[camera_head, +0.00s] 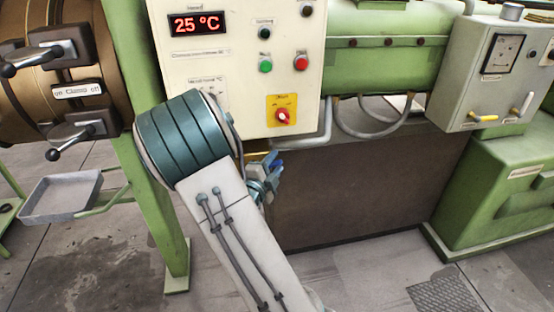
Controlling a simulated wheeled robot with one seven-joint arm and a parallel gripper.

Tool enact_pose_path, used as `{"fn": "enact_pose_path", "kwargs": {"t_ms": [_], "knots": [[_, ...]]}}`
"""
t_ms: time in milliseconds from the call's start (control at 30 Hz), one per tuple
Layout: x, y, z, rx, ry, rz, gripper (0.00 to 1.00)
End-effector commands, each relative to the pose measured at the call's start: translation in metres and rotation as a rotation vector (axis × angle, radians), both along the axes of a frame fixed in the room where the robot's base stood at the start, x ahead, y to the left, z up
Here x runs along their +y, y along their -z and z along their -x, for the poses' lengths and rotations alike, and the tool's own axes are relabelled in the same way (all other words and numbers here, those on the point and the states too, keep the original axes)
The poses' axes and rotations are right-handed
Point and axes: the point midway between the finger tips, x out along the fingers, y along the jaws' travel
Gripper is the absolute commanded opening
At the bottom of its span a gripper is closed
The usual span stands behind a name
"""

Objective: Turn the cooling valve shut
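My gripper (270,172) shows just below the white control box, with blue fingers partly hidden behind my arm. Whether it is open or shut cannot be told. No part is legibly labelled as the cooling valve. On the grey box at the right are a lever with a yellow grip (483,118) and a pale lever (522,106), both well away from my gripper. A thin orange-yellow strip (258,154) shows under the control box, close above my gripper; what it belongs to is hidden.
The white control box (244,92) has a 25 °C display (198,24), buttons and a red knob (283,116) on a yellow plate. A green post (160,200) and a grey tray (62,198) stand left. Hoses (372,133) hang under the green barrel. Floor is clear in front.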

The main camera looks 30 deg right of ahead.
Motion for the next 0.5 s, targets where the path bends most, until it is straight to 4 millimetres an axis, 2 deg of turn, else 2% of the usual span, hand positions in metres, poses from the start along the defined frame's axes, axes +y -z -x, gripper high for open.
{"fn": "enact_pose_path", "kwargs": {"t_ms": [200,500], "knots": [[-0.016,0.0,-0.012,0.0,0.0,0.0,0.37],[-0.018,0.0,-0.014,0.0,-0.001,0.0,0.37]]}}
